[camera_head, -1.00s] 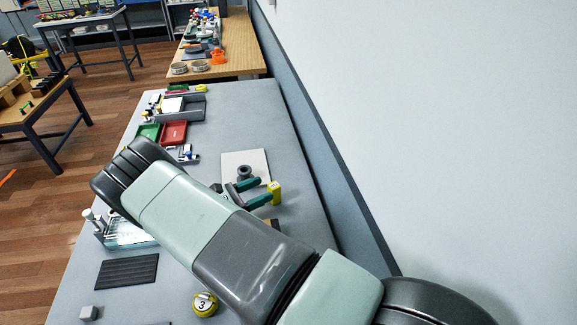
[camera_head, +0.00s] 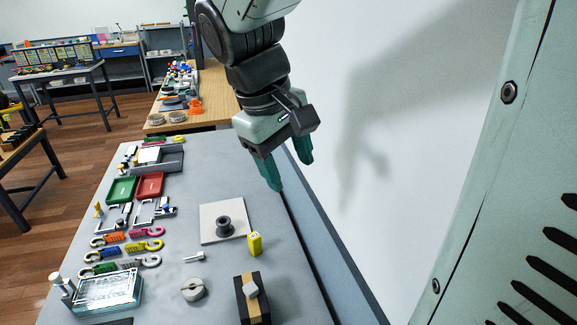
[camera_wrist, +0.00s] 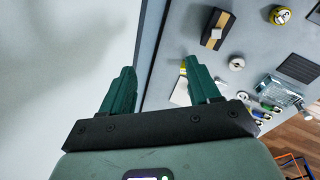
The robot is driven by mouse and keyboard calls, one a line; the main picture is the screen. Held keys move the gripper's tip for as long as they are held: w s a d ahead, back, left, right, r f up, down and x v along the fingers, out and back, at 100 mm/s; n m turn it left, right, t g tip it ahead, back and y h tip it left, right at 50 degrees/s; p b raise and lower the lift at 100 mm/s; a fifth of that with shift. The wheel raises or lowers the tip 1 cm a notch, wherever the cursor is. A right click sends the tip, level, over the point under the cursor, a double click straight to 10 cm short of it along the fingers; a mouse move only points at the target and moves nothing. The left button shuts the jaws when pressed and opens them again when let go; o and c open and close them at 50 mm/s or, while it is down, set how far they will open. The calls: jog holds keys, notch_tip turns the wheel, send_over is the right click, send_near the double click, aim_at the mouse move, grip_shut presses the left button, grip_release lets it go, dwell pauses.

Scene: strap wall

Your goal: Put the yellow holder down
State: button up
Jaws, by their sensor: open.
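The yellow holder (camera_head: 255,244) stands upright on the grey table, just right of a white square plate, in the head view. In the wrist view a small yellow part of it (camera_wrist: 183,68) shows beside my right-hand finger, which hides the rest. My gripper (camera_head: 291,176) is open and empty, with its green fingers pointing down. It is raised above the table's right edge near the wall, apart from the holder.
A white plate (camera_head: 208,224) with a dark spool (camera_head: 224,226) lies left of the holder. A black block with a tan stripe (camera_head: 241,301) is in front. Red (camera_head: 150,185) and green (camera_head: 122,190) trays and several coloured hooks lie on the left. The wall (camera_head: 400,130) is close on the right.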

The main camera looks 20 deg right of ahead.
jog(key=s+a+r+m+t+y, duration=0.1)
jog(key=s+r+m+t+y, duration=0.2)
jog(key=s, duration=0.9)
jog(key=shift+s+r+m+t, duration=0.15)
jog(key=shift+r+m+t, duration=0.65)
jog(key=shift+m+t, duration=0.1)
